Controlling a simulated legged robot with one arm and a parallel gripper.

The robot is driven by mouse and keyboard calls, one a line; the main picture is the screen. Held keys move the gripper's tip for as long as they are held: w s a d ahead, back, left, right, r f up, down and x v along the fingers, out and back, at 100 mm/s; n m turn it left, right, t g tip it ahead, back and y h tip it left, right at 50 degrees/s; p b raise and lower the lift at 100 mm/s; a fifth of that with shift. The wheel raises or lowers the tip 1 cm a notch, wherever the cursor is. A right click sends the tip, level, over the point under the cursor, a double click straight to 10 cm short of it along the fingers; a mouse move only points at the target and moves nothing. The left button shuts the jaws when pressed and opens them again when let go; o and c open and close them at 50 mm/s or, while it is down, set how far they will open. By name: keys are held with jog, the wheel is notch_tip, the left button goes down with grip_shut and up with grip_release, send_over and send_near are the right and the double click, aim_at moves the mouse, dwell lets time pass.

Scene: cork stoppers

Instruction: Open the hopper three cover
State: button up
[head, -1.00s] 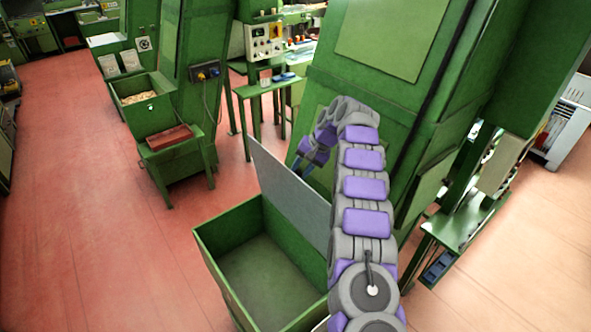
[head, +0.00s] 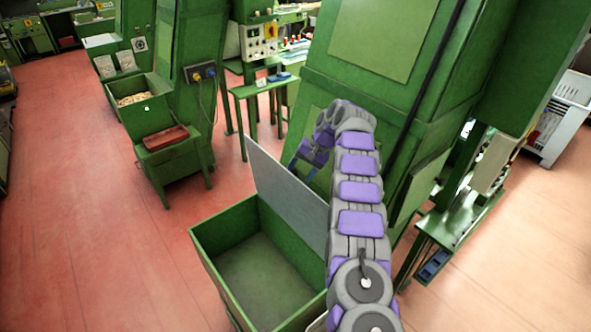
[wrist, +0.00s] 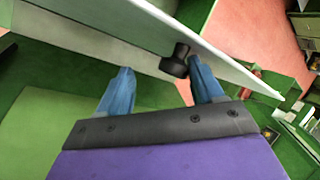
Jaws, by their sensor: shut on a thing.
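The hopper cover, a flat grey panel (head: 284,190), stands raised and tilted at the back edge of the open green hopper bin (head: 228,290). The bin's inside shows and looks empty. In the wrist view the pale cover (wrist: 130,33) runs across the top, with a black knob (wrist: 174,62) on its face.
A tall green machine (head: 375,95) stands close behind the cover and my arm. Another hopper (head: 165,100) holds pale pieces, with a reddish tray (head: 166,137) near it. A small green table (head: 262,88) stands behind. The red floor (head: 80,220) at left is clear.

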jog(key=shift+o, duration=1)
jog(key=shift+d+f, duration=0.35)
jog(key=shift+a+r, duration=0.2)
jog(key=shift+a, duration=0.2)
jog(key=shift+w, duration=0.1)
jog(key=shift+r, duration=0.15)
jog(key=p+v, duration=0.7)
jog(key=v, duration=0.5)
jog(key=shift+w+p, duration=0.2)
jog(key=shift+p, duration=0.1)
jog(key=shift+s+r+b, duration=0.1)
jog(key=shift+b, duration=0.2)
